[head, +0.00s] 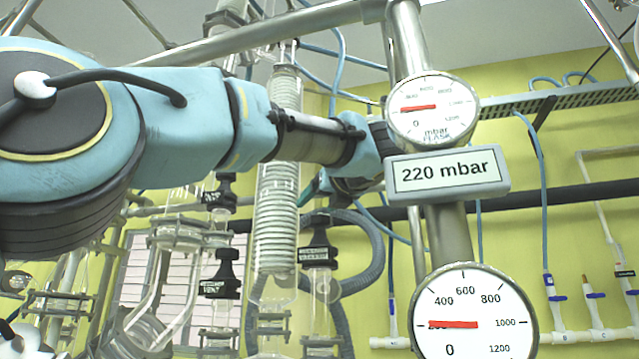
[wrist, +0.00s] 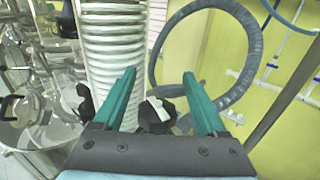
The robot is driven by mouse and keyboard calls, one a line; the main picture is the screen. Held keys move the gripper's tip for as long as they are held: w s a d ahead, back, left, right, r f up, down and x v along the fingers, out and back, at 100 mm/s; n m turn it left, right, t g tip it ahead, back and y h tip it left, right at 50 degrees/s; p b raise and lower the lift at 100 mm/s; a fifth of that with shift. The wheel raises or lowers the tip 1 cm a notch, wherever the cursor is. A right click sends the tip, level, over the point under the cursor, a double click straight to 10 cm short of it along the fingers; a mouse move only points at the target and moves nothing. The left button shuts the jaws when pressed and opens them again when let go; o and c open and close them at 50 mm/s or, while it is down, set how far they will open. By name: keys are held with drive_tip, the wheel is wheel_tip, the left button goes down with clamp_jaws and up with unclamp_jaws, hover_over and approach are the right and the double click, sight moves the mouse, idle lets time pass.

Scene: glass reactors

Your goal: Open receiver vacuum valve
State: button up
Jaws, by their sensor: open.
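My gripper (wrist: 159,73) is open in the wrist view, its two teal fingers apart with nothing held. A black valve handle with a white label (wrist: 154,116) shows low between the fingers, partly hidden; I cannot tell whether they touch. Another black handle (wrist: 86,103) is left of the left finger. In the head view, a black labelled valve handle (head: 318,252) stands on a glass neck right of the coil condenser, below my wrist. It seems to be the receiver vacuum valve, but its label is too small to read surely. My gripper is mostly hidden there behind the wrist.
The glass coil condenser (head: 279,175) stands close left of the handle. A labelled black vent valve (head: 221,287) is further left. A grey corrugated hose (wrist: 243,85) loops beyond the fingers. At right, a steel post carries gauges (head: 470,318) and a 220 mbar sign (head: 447,173).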

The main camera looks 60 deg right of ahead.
drive_tip(key=shift+r+p, duration=0.65)
drive_tip(key=shift+r, duration=2.35)
